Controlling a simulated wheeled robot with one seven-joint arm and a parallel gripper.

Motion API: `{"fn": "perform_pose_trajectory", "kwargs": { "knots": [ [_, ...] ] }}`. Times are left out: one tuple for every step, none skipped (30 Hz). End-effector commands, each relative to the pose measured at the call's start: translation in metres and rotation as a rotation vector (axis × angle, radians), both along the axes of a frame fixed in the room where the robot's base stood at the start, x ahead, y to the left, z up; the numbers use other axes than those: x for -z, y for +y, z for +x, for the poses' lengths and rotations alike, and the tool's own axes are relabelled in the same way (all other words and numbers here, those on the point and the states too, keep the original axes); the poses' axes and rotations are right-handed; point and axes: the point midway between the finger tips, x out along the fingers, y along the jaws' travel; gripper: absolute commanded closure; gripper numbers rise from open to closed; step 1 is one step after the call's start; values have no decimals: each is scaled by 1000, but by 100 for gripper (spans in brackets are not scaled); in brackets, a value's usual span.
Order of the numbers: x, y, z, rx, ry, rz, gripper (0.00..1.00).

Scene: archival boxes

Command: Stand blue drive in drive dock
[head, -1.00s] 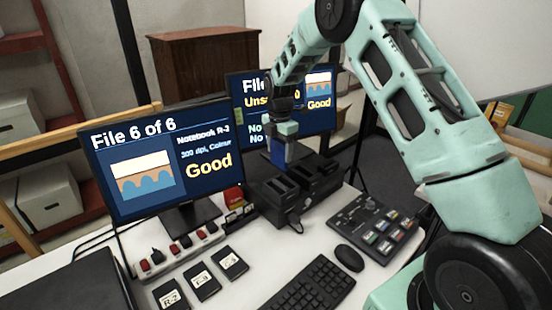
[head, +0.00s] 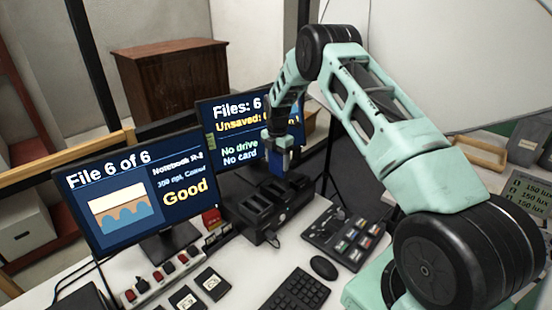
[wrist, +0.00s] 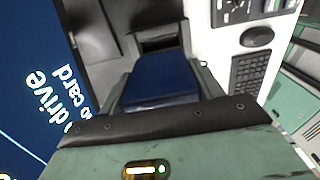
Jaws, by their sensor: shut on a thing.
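My gripper (head: 278,150) is shut on the blue drive (head: 281,163), which hangs upright below the fingers. In the wrist view the blue drive (wrist: 160,82) sits between both fingers. The black drive dock (head: 250,212) stands on the desk in front of the right monitor, with raised slotted blocks. The drive is at the dock's right rear block in the head view; I cannot tell whether it touches. In the wrist view a dark slotted part, seemingly the dock (wrist: 158,38), lies just beyond the drive. The drive's lower edge is hard to see.
The right monitor (head: 232,128), close behind my gripper, reads "No drive" and "No card". The left monitor (head: 130,190) shows "File 6 of 6". A control panel (head: 345,232), mouse (head: 323,267) and keyboard (head: 298,292) lie in front. A power strip (head: 160,275) lies at left.

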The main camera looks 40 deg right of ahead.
Motion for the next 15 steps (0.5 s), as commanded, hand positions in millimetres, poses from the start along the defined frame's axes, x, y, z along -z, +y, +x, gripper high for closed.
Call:
{"fn": "perform_pose_trajectory", "kwargs": {
  "knots": [
    [5, 0, 0, -1, 0, 0, 62],
    [6, 0, 0, -1, 0, 0, 62],
    [9, 0, 0, -1, 0, -1, 62],
    [11, 0, 0, -1, 0, -1, 62],
    [13, 0, 0, -1, 0, -1, 62],
    [16, 0, 0, -2, 0, -1, 62],
    [18, 0, 0, -2, 0, -1, 62],
    [20, 1, 0, -2, 0, 0, 62],
    [23, 1, 0, -2, 0, 0, 62],
    [25, 1, 0, -2, 0, 0, 62],
    [27, 1, 0, -1, -1, 0, 62],
    [29, 1, 0, -1, -1, 0, 62],
    [31, 1, 0, -1, -1, 0, 62],
    [33, 1, 0, -1, -1, 0, 62],
    [36, 1, 0, -1, -1, 0, 62]
  ]
}}
